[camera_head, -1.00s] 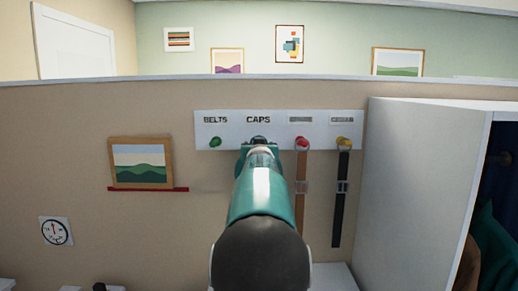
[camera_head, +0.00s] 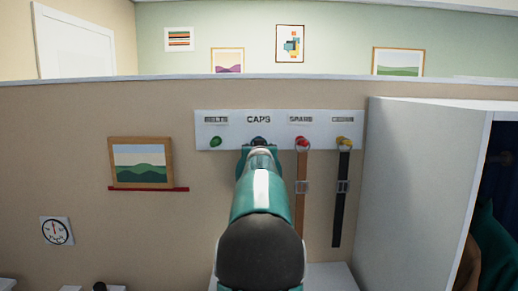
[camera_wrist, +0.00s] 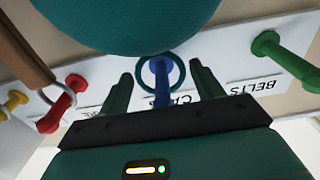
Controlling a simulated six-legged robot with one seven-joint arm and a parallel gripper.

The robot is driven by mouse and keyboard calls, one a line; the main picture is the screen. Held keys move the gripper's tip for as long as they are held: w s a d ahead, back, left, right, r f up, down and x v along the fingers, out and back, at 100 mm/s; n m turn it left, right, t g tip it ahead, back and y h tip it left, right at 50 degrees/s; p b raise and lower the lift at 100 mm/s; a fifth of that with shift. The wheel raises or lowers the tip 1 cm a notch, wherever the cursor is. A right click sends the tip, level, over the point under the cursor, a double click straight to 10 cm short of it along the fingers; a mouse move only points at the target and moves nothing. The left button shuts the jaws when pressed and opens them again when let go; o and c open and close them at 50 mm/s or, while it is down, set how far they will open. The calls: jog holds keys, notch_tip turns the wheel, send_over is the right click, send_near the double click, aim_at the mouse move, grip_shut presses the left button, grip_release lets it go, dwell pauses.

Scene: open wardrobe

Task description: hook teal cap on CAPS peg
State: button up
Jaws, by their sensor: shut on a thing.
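The teal cap (camera_wrist: 125,22) shows as a large rounded dome across the top of the wrist view. A thin teal ring (camera_wrist: 178,72) shows around the outline of the blue CAPS peg (camera_wrist: 158,67); I cannot tell how far the peg passes through it. My gripper (camera_wrist: 160,72) is shut on the cap, its dark green fingers on either side of the ring. In the head view my gripper (camera_head: 259,152) is just below the CAPS label (camera_head: 258,119), with a bit of the blue peg (camera_head: 258,140) above it. My arm hides the cap there.
The white board (camera_head: 233,143) also bears a green BELTS peg (camera_head: 215,141), a red peg (camera_head: 302,141) holding a brown belt (camera_head: 301,207), and a yellow peg (camera_head: 343,141) holding a black belt (camera_head: 338,217). A wardrobe side (camera_head: 420,190) stands right. A framed picture (camera_head: 141,163) is left.

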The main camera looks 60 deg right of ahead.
jog(key=o, duration=1.3)
jog(key=shift+o, duration=0.2)
jog(key=v, duration=1.3)
jog(key=shift+s+a, duration=0.2)
jog(key=shift+a, duration=0.15)
